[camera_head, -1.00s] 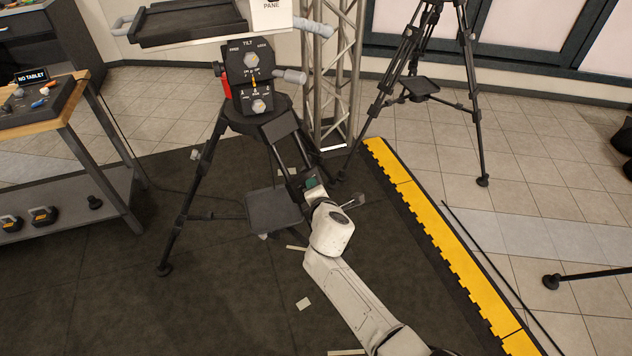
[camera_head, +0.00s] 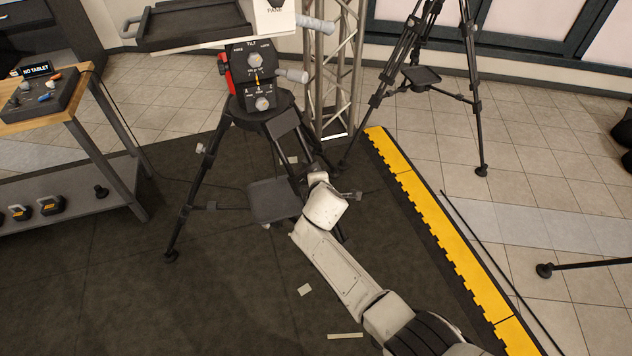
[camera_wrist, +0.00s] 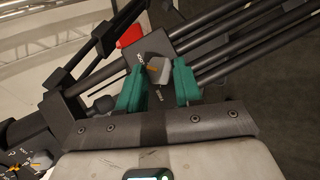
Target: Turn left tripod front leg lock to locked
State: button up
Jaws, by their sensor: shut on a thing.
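The left tripod (camera_head: 191,199) stands on the dark mat with its head and tilt panel on top. In the wrist view, a dark leg-lock block (camera_wrist: 184,39) sits on the leg tubes, with small white lettering too small to read. A grey lock lever (camera_wrist: 159,72) with an orange mark projects from it. My gripper (camera_wrist: 159,84) has green fingers on both sides of this lever and is shut on it. In the head view, my wrist hides the fingers and the lock. I cannot tell the lever's exact setting.
A truss column (camera_head: 331,75) stands just behind the tripod. A second tripod (camera_head: 474,95) is at the back right, beyond the yellow edge strip (camera_head: 430,215). The mat's front left is clear.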

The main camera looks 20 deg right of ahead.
jog(key=shift+d+f, duration=0.1)
jog(key=shift+f, duration=0.05)
jog(key=o, duration=1)
jog(key=shift+o, duration=0.2)
jog(key=p+v, duration=0.3)
jog(key=v, duration=0.8)
jog(key=s+d+f+m+g, duration=0.25)
jog(key=s+d+m, duration=0.2)
jog(key=s, duration=0.55)
jog(key=s+d+f+m+g, duration=0.25)
jog(key=s+m, duration=0.35)
jog(key=s, duration=0.4)
jog(key=s+d+r+m+g+y, duration=0.1)
jog(key=s+m+g, duration=0.1)
jog(key=s, duration=0.7)
jog(key=s+d+r+m+g, duration=0.2)
jog(key=s+m, duration=0.2)
jog(key=s, duration=0.6)
jog(key=shift+s+r+g+y, duration=0.25)
jog(key=shift+s+g+y, duration=0.05)
jog(key=shift+y, duration=0.1)
